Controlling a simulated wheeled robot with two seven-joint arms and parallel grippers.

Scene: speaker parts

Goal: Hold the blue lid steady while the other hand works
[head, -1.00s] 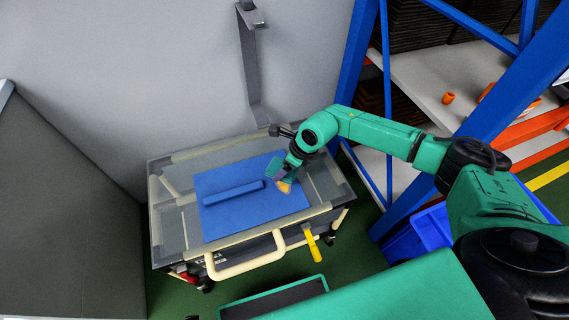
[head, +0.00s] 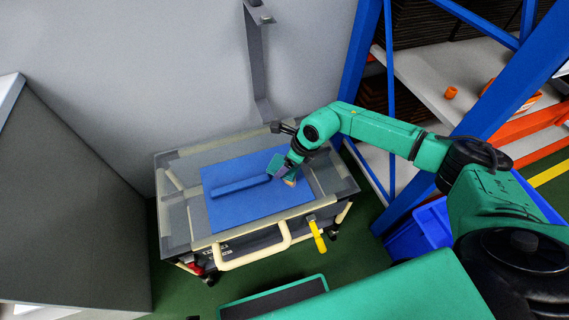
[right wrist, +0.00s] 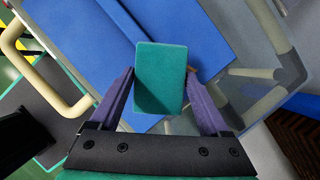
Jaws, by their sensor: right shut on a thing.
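A flat blue panel (head: 262,203) with a raised blue bar (head: 240,187) across it lies on top of the grey cart; it is the only thing that looks like the blue lid. It also fills much of the right wrist view (right wrist: 70,35). My right gripper (head: 288,178) points down at the panel's right side, near the bar's right end. In the right wrist view, its purple fingers (right wrist: 160,80) are on either side of a teal block (right wrist: 160,75), which they grip. I cannot tell whether the block touches the panel. My left gripper is not seen.
The cart (head: 180,232) has a cream handle (head: 255,253) and a yellow lever (head: 317,236) in front. A grey wall bracket (head: 254,65) stands behind it. A blue rack post (head: 357,65) and blue bin (head: 425,230) are at right. A dark grey panel (head: 70,200) is at left.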

